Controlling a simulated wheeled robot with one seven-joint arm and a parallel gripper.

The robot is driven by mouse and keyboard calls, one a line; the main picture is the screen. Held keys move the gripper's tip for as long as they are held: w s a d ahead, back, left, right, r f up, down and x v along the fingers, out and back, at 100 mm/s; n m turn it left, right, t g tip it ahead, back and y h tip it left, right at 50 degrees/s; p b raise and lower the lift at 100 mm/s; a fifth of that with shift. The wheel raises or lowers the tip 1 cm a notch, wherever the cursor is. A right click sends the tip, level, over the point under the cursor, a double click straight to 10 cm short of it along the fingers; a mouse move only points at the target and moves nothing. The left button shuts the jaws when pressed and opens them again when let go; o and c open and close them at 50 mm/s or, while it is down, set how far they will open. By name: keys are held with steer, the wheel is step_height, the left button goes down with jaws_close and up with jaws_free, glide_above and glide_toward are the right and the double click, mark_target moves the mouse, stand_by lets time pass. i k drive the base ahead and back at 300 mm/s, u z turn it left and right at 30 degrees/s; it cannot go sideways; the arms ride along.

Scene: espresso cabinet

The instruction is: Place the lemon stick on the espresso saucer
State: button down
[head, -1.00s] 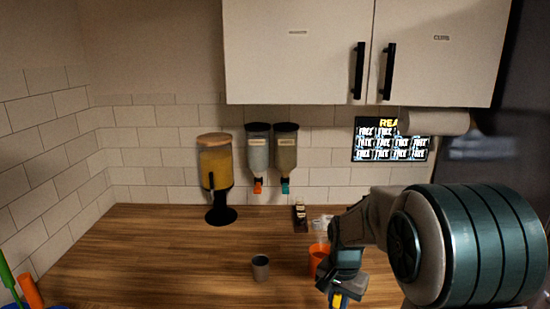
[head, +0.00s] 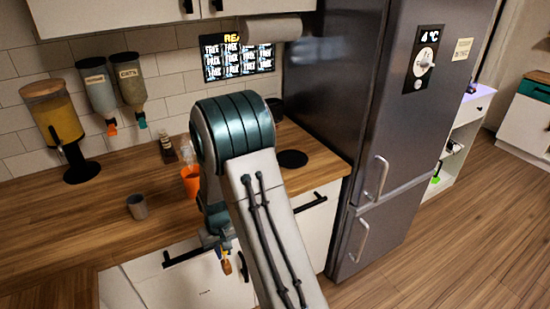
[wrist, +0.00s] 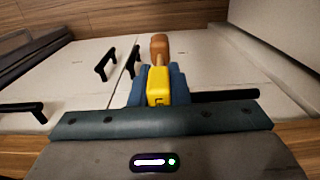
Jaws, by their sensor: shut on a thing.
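My gripper (wrist: 157,88) is shut on the lemon stick (wrist: 158,86), a yellow block marked with an L and with a brown rounded end pointing away from the wrist. In the head view my gripper (head: 218,238) hangs in front of the white lower cabinets, past the counter's front edge, with the stick's brown end (head: 226,267) below it. No espresso saucer can be made out for certain. A flat dark disc (head: 292,159) lies on the counter to the right of my arm.
The wooden counter (head: 100,215) carries a grey cup (head: 137,207), an orange cup (head: 190,182) and a juice dispenser (head: 62,135). A tall grey fridge (head: 385,130) stands to the right. Black handles (head: 311,203) stick out from the lower fronts. Open floor (head: 460,225) lies at right.

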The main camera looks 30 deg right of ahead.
mark_target(291, 158)
steer(key=k, duration=0.35)
steer(key=z, duration=2.65)
steer(key=i, duration=1.6)
steer(key=u, duration=3.15)
